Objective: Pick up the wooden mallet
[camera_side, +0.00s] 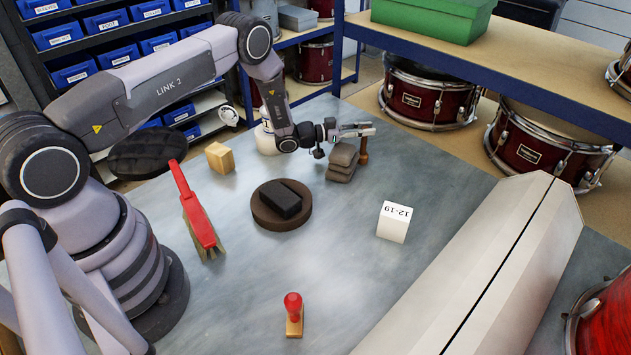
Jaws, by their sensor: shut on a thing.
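My gripper (362,129) is at the far side of the grey bench, reaching level to the right. Its fingers are closed around the upper part of a slim brown wooden piece (364,155), which looks like the wooden mallet. The piece stands upright, with its lower part showing below the fingers. Its top is partly hidden by the fingers. I cannot tell whether its lower end touches the bench.
A long pale case (480,270) bounds the right.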

